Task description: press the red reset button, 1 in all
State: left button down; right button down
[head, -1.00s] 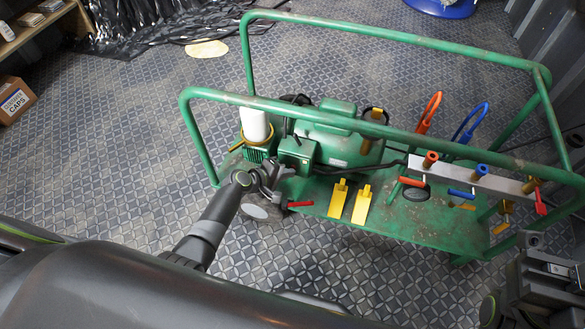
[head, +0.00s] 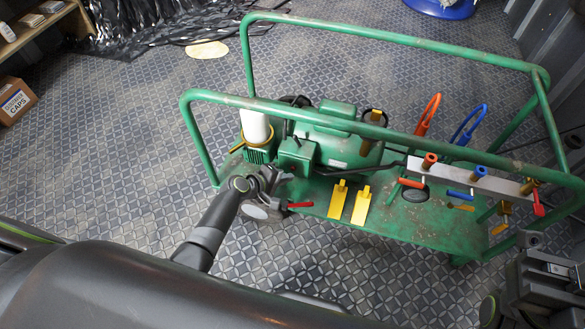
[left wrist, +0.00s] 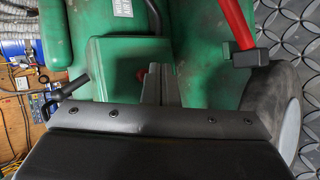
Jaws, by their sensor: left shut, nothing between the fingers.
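A red button shows as a small dark red patch (left wrist: 141,74) on the face of a green box in the left wrist view, partly hidden by my fingers. The green box (head: 296,153) sits on the green machine beside a white cylinder; in the head view I cannot make out the button clearly. My left gripper (head: 284,173) is shut and empty, just in front of the box's near side. In the left wrist view its fingers (left wrist: 161,82) point at the box, just right of the red patch; contact cannot be told. My right gripper (head: 532,241) is at the lower right, its jaws unclear.
A red-handled lever (head: 299,205) is close to my left gripper. Green frame rails (head: 330,118) cross above the machine. Two yellow pedals (head: 350,202) and a manifold with red and blue handles (head: 470,180) are to the right. Patterned floor (head: 120,180) is clear on the left.

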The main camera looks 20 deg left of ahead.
pick_arm(q)
jog(key=shift+s+p, duration=0.8)
jog(key=shift+s, duration=1.7)
